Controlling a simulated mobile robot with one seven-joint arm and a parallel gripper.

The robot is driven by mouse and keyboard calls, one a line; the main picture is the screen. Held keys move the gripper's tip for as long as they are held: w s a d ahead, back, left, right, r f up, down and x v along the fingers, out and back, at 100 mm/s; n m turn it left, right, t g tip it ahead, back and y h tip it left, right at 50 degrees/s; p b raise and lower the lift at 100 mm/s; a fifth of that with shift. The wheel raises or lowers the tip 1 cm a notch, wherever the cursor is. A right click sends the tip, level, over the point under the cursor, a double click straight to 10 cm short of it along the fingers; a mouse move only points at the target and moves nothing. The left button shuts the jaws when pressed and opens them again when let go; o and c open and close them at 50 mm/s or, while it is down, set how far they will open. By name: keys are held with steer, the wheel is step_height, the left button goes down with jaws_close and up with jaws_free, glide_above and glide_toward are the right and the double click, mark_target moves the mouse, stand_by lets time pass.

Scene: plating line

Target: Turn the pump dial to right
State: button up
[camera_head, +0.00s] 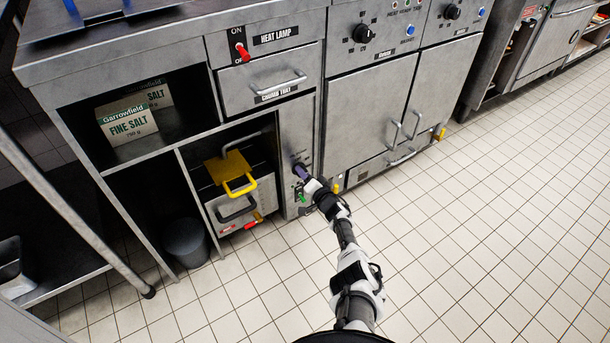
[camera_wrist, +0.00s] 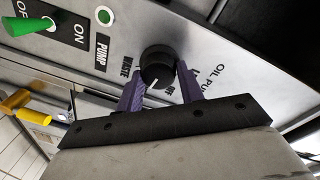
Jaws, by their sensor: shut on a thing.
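The pump dial (camera_wrist: 157,66) is a round black knob with a white pointer mark on its face. In the wrist view the mark points toward the lower left of the picture. A "WASTE" label is printed left of the dial, and another label on its right is partly hidden by a finger. My gripper (camera_wrist: 161,82) has its purple fingers on either side of the dial, shut on it. In the head view my gripper (camera_head: 301,171) reaches the narrow panel right of the fryer opening and mostly hides the dial.
A green-handled pump switch (camera_wrist: 35,24) marked ON and OFF sits near the dial, with a green indicator (camera_wrist: 104,16). Cabinet doors (camera_head: 372,118) stand to the right. The tiled floor (camera_head: 470,220) is clear.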

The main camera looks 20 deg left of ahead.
steer(key=o, duration=1)
steer(key=shift+p+v, duration=4.45)
steer(key=shift+v, duration=2.45)
